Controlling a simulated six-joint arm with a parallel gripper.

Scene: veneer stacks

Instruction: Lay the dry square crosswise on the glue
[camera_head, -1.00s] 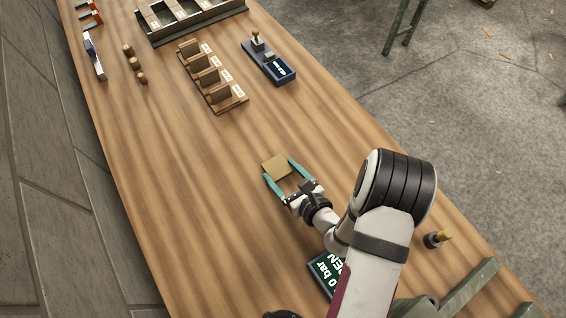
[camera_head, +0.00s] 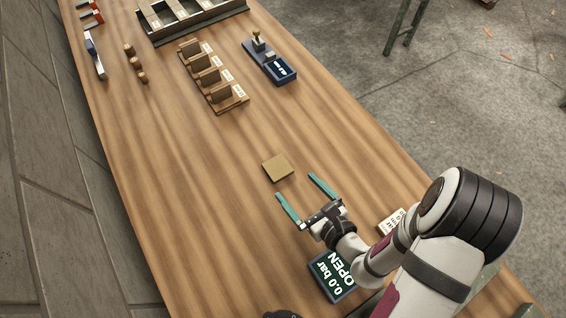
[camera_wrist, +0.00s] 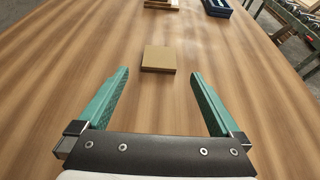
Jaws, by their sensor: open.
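A flat tan square (camera_head: 278,167) lies on the wooden table, and it also shows in the wrist view (camera_wrist: 159,58). It looks like a thin stack of veneer, but I cannot tell the separate layers, any glue or the grain direction. My gripper (camera_head: 299,186) has its two teal fingers spread wide with nothing between them. It is apart from the square, on the near side of it. In the wrist view my gripper (camera_wrist: 158,76) points towards the square, which lies beyond the fingertips.
A wooden rack with several slots (camera_head: 212,78) stands farther back, with a dark device (camera_head: 270,62) to its right. A display reading OPEN, 0.0 bar (camera_head: 332,275) lies beside my arm. The table between the square and rack is clear.

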